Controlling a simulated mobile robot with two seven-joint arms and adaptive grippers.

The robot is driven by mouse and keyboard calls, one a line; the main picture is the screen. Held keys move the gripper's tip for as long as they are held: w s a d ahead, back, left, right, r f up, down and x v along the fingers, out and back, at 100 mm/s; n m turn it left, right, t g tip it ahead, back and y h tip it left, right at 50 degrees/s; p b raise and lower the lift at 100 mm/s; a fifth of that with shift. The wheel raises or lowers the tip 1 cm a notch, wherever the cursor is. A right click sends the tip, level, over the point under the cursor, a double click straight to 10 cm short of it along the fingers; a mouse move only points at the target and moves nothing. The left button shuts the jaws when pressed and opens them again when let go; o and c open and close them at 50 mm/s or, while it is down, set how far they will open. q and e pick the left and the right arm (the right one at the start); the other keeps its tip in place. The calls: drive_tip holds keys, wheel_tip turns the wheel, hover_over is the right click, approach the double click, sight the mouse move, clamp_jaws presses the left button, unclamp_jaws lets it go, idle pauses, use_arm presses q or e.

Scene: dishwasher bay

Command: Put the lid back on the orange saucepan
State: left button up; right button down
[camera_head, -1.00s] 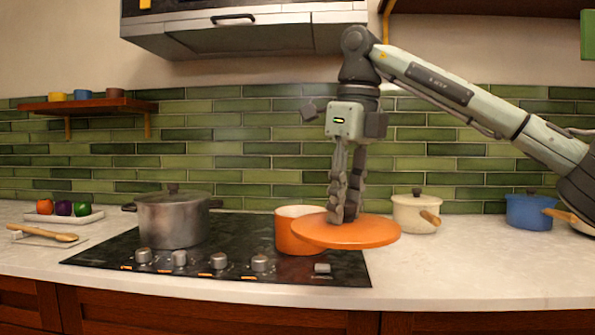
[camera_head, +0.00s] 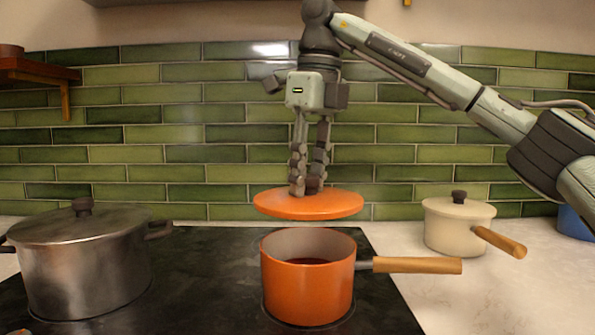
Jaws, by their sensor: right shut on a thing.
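The orange saucepan (camera_head: 307,290) stands upright and open on the dark cooktop, with dark contents inside. Its wooden handle (camera_head: 415,265) points right. My right gripper (camera_head: 307,188) points down and is shut on the orange lid (camera_head: 308,206); its fingertips hide the lid's knob. The lid hangs roughly level above the saucepan, apart from its rim, with a gap between them. My left gripper is not in view.
A steel pot (camera_head: 82,260) with its lid on stands at the left of the cooktop (camera_head: 205,270). A cream saucepan (camera_head: 455,228) with a lid stands on the counter (camera_head: 470,290) to the right. A blue pan (camera_head: 575,223) shows partly at the right edge.

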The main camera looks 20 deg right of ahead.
sight(310, 195)
drive_tip(key=shift+s+f, duration=0.2)
drive_tip(key=shift+f, duration=0.45)
wheel_tip(310, 195, down, 3)
drive_tip(key=shift+r, duration=0.2)
drive_tip(key=shift+f+b, duration=0.35)
drive_tip(key=shift+f, duration=0.15)
use_arm(q)
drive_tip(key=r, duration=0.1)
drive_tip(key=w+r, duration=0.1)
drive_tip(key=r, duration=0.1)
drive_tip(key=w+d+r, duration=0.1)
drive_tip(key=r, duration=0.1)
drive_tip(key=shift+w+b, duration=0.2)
drive_tip(key=shift+b, duration=0.15)
use_arm(e)
drive_tip(key=shift+w+f, duration=0.1)
drive_tip(key=shift+f, duration=0.5)
use_arm(q)
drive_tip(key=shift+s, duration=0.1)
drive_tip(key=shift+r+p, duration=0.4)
drive_tip(key=shift+p, duration=0.05)
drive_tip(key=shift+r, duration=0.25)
use_arm(e)
drive_tip(key=shift+f, duration=0.15)
idle(0.5)
